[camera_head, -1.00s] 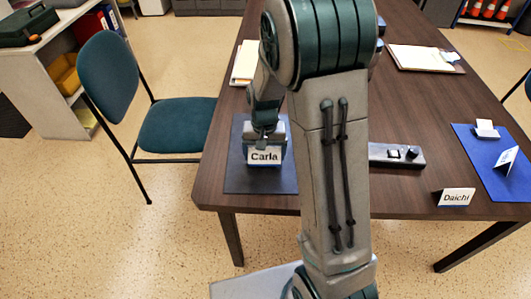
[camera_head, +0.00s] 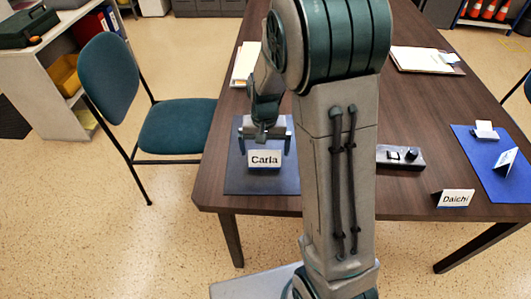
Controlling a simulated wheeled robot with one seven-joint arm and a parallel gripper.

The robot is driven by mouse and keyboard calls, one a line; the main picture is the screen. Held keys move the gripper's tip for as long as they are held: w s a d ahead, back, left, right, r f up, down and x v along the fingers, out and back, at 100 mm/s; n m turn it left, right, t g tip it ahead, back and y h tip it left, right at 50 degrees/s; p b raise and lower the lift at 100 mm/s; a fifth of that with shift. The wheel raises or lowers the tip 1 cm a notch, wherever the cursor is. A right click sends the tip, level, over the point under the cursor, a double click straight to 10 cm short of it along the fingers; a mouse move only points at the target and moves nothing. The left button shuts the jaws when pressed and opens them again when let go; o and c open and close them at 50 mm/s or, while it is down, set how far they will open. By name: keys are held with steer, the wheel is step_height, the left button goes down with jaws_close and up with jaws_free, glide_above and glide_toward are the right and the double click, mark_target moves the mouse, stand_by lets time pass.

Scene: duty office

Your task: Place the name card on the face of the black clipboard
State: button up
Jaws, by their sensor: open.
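A white name card reading "Carla" (camera_head: 264,159) stands upright on a flat dark board (camera_head: 236,181) at the near left corner of the table. My gripper (camera_head: 265,148) is over the board, just above and behind the card. Its two fingers are spread wide, one to each side of the card, with nothing held between them. Another name card, "Daichi" (camera_head: 455,198), stands at the right front edge of the table.
A dark control box (camera_head: 400,157) lies right of my arm. A blue mat (camera_head: 480,155) at the right bears small white cards. A clipboard with papers (camera_head: 425,60) lies at the back, and more papers (camera_head: 245,66) at the left edge. A green chair (camera_head: 176,126) stands left.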

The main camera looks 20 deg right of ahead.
mark_target(265, 151)
step_height(265, 151, up, 8)
steer(key=shift+r+p, duration=0.1)
steer(key=shift+p, duration=0.25)
steer(key=s+r+n+t, duration=0.1)
steer(key=s+r, duration=0.1)
steer(key=s, duration=0.7)
steer(key=s+r+n+t, duration=0.1)
steer(key=s+r+n, duration=0.1)
steer(key=s, duration=0.7)
steer(key=shift+d+r, duration=0.3)
steer(key=shift+r, duration=0.5)
steer(key=shift+d, duration=0.15)
